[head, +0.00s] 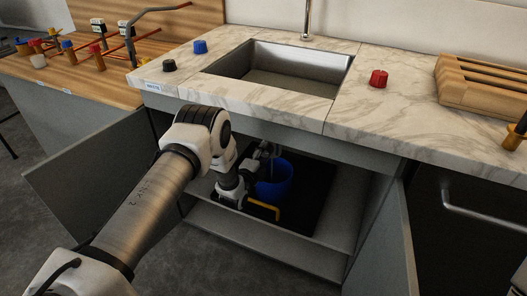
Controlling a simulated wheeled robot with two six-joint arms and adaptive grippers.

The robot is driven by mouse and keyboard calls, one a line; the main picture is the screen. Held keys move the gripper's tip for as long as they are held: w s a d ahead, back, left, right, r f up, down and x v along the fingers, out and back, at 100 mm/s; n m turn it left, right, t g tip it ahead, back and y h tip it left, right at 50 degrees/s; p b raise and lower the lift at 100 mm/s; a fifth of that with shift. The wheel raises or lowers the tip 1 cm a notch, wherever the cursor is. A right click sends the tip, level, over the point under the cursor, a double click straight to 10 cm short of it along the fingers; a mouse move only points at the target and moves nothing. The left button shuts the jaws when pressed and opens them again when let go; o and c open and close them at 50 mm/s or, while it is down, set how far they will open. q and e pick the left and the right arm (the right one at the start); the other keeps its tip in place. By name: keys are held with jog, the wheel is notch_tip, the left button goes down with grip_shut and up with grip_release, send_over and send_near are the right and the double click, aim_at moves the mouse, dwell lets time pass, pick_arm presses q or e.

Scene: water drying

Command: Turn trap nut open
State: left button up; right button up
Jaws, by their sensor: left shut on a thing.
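My left arm reaches from the lower left into the open cabinet under the sink (278,84). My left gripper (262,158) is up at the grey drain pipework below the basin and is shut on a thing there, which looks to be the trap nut. The nut itself is too small and too much covered by the gripper to make out. A blue bucket (276,184) stands on the cabinet floor, just below and right of the gripper. My right gripper is not in view.
The cabinet doors stand open at the left (95,165) and right (391,255). A yellow bent tool or handle (262,208) lies before the bucket. Blue, black and red knobs (379,78) sit on the marble counter (420,115). A wooden rack (485,85) is at the right.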

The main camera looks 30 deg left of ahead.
pick_arm(q)
jog(key=m+p, duration=0.1)
jog(key=m, duration=0.4)
jog(key=shift+p, duration=0.3)
dwell(0.4)
jog(key=o, duration=1.1)
jog(key=shift+o, duration=0.2)
jog(key=s, duration=1.2)
jog(key=shift+d, duration=0.35)
